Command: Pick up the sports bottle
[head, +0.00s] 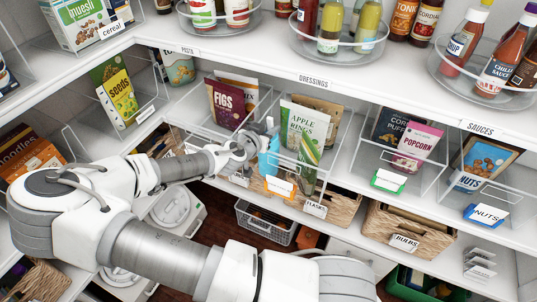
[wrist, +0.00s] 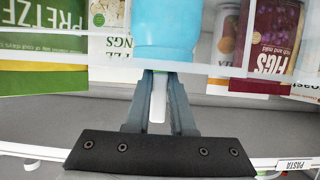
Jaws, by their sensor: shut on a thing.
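The sports bottle is light blue; in the head view (head: 269,160) it is at the end of my arm, at the front of the middle shelf, partly covered by my gripper. In the wrist view the bottle (wrist: 167,28) fills the top middle, its upper part cut off by the frame edge. My gripper (head: 262,146) is shut on the bottle. In the wrist view the gripper fingers (wrist: 160,82) meet the bottle's near end. Whether the bottle touches the shelf cannot be told.
Clear dividers hold a figs pouch (head: 232,103) to the left and apple rings (head: 305,126) to the right, close to the bottle. Popcorn (head: 417,148) stands further right. The upper shelf (head: 280,65) with trays of sauces overhangs. Baskets (head: 330,207) stand below.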

